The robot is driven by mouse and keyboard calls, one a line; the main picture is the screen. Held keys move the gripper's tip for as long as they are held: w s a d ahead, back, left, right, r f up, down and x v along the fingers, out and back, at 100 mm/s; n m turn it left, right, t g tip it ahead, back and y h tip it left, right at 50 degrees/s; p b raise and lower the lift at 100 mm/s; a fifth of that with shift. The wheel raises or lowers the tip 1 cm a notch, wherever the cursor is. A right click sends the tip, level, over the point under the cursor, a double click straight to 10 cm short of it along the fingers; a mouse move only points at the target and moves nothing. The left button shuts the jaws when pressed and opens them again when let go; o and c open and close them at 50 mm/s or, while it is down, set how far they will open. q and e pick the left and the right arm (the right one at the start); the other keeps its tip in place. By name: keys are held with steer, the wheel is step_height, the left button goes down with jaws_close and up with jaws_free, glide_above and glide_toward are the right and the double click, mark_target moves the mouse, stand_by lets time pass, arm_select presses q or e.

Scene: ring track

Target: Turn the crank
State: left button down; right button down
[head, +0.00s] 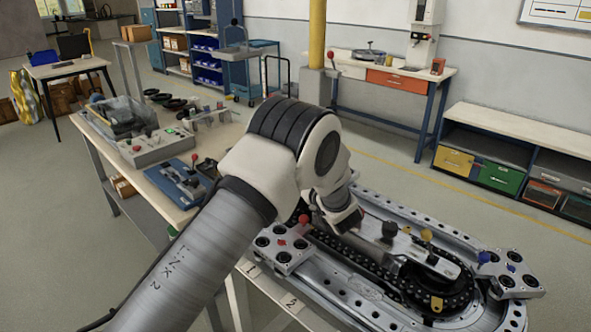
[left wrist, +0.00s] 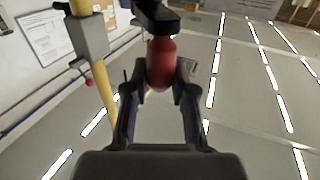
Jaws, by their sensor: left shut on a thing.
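My left gripper (left wrist: 160,72) is shut on a red rounded handle (left wrist: 161,50), with one dark finger on each side of it. A black part joins the handle's top in the left wrist view. I take the handle to be the crank's grip. My own wrist hides most of the grip there. The oval track carries a black chain and a pale bar with a dark knob (head: 389,230) and yellow knobs. My right gripper is out of view.
A wooden bench (head: 182,209) with a grey control box (head: 155,148) and a blue device (head: 180,182) stands left of my arm. A yellow post (head: 317,35) rises behind. A low shelf (head: 515,135) lines the right wall, with open floor before it.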

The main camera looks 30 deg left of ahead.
arm_select(q)
steer(key=shift+w+d+r, duration=0.1)
steer(key=shift+w, duration=0.05)
stand_by(0.3)
steer(key=c, duration=0.9)
jaws_free()
steer(key=shift+c, duration=0.2)
steer(key=shift+w+f, duration=0.2)
steer(key=shift+s+d, duration=0.1)
steer(key=shift+s, duration=0.05)
steer(key=v, duration=0.7)
